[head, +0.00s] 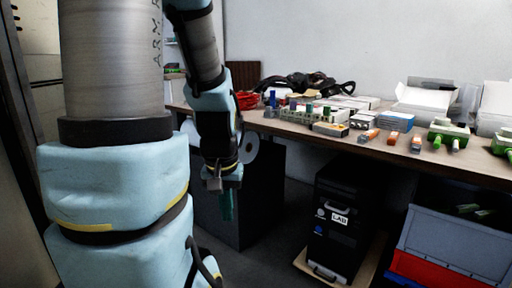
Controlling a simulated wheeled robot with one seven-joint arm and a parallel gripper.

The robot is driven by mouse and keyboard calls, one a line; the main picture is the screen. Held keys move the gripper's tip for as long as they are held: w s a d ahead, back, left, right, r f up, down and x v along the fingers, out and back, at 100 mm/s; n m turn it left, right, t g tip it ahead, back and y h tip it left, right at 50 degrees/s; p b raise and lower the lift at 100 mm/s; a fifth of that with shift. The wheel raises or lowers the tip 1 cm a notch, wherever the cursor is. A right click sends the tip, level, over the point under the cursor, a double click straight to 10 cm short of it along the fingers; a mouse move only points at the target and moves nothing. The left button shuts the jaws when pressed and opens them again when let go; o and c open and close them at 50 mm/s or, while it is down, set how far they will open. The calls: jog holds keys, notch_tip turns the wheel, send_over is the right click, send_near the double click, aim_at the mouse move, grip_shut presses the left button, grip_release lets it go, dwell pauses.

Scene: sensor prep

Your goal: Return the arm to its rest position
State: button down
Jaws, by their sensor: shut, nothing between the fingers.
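My arm fills the left of the head view, with its large blue and grey links close to the camera. My gripper (226,207) hangs below the wrist, pointing down, in front of the left part of the workbench and below the level of its top. It looks shut and holds nothing that I can see. It is apart from the bench and its objects. Part of the bench's left end is hidden behind my arm.
The workbench (478,170) carries small connectors, boxes and cables. Below it stand a black computer case (340,232) labelled LAB and a grey bin (455,245) above a red one (432,272). A dark cabinet (262,200) stands behind my gripper.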

notch_tip(320, 180, up, 30)
jog(key=p, duration=2.7)
jog(key=shift+p, duration=0.4)
